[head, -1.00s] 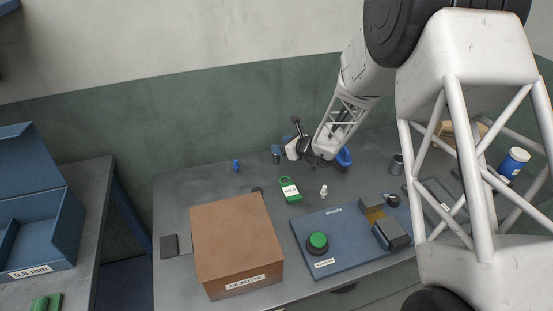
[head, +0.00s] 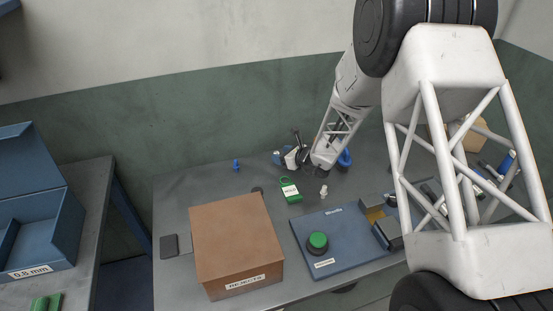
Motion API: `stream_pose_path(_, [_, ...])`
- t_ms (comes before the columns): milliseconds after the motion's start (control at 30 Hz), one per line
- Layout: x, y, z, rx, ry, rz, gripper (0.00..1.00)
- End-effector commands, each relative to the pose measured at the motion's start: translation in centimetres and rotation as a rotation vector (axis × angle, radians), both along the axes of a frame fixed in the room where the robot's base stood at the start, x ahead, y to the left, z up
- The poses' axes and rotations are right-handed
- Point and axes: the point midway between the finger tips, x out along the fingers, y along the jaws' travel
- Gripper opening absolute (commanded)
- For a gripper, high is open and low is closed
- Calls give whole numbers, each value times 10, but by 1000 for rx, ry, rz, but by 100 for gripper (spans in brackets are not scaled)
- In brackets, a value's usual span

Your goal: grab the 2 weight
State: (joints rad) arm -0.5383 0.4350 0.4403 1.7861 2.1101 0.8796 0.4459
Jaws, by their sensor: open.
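I cannot read a 2 on any object, so I cannot tell for sure which is the 2 weight. Candidates are a small blue peg-shaped piece (head: 236,165) at the back left of the table and a small white one (head: 323,191) near the blue board. My gripper (head: 283,158) is low over the back of the table, right of the blue piece and behind the green tag. It is open. A small dark-blue shape shows at its fingertips; I cannot tell whether it is a separate object or part of the gripper.
A brown box labelled REJECTS (head: 236,242) stands at the front. A green lock-shaped tag (head: 290,191) lies behind it. A blue board (head: 345,252) with a green button (head: 317,241) is on the right. My arm hides much of the right side. The back left is fairly clear.

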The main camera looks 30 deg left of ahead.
Motion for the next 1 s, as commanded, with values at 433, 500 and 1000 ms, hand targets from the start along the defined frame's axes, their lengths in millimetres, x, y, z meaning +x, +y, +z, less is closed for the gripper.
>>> stream_pose_path(433, [8, 34, -20, 0, -1, 1, 59])
stream_pose_path(500, [9, 39, -23, 0, 0, 1, 59])
stream_pose_path(1000, [11, 45, -25, 0, -1, 0, 59])
